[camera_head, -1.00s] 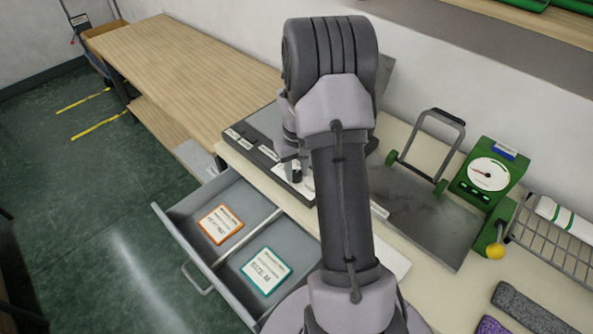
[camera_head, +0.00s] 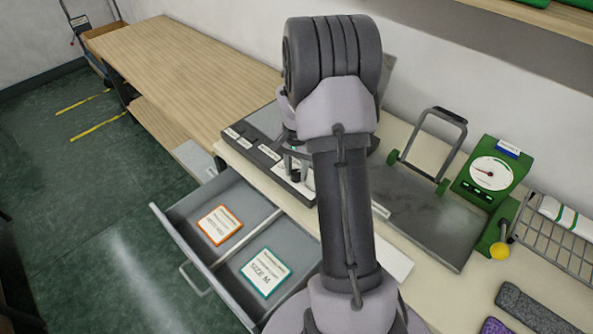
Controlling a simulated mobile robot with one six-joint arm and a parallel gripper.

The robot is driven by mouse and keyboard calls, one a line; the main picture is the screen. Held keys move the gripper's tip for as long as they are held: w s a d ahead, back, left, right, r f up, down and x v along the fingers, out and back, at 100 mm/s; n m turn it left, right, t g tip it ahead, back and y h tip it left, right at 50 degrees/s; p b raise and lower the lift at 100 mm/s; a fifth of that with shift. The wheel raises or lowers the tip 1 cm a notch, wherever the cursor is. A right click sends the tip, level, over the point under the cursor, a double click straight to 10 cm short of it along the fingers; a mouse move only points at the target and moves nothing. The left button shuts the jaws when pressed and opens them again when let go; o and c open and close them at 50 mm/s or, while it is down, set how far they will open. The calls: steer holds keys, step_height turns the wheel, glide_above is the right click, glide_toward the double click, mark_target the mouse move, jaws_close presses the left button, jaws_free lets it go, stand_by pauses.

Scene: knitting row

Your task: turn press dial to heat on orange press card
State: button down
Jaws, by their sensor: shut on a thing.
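The orange-bordered card (camera_head: 220,226) lies in the left compartment of the open drawer (camera_head: 171,219); its print is too small to read surely. A green press unit (camera_head: 489,175) with a round white dial (camera_head: 491,173) and a red pointer stands at the right. Its flat grey plate (camera_head: 428,222) has a raised handle frame behind it. My gripper (camera_head: 296,172) is beside the grey labelled strip on the bench, left of my arm. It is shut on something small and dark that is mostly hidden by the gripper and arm.
A teal-bordered card (camera_head: 265,271) reading SIZE M lies in the drawer's right compartment. The labelled strip (camera_head: 262,153) lies along the bench's left edge. A yellow ball knob (camera_head: 499,251) sits below the dial unit. A wire rack (camera_head: 553,240) and grey knitted pieces (camera_head: 538,309) are at right.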

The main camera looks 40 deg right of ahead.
mark_target(296, 172)
steer(key=shift+m, duration=0.6)
steer(key=c, duration=1)
jaws_free()
steer(key=shift+r, duration=0.1)
step_height(296, 172, up, 17)
steer(key=p, duration=0.5)
steer(key=shift+r+p, duration=0.15)
steer(key=shift+p, duration=0.15)
